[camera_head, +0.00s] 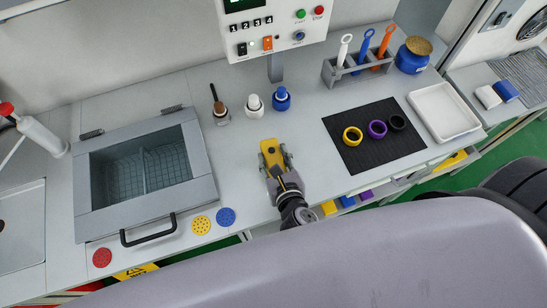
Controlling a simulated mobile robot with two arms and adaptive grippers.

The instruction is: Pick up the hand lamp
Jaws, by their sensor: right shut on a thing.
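The hand lamp (270,150) seems to be the yellow and dark piece at the front middle of the worktop. My right gripper (275,161) is at it, with its fingers on either side, shut on it. The gripper and wrist hide the lamp's near part. I cannot tell whether the lamp touches the worktop. My left gripper is not in view.
A lidded basin (80,190) with a black handle stands left. A brush and small bottles (254,103) stand behind the lamp. A black mat (350,165) with three rings, a white tray (418,109) and a grey rack (327,70) are to the right.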

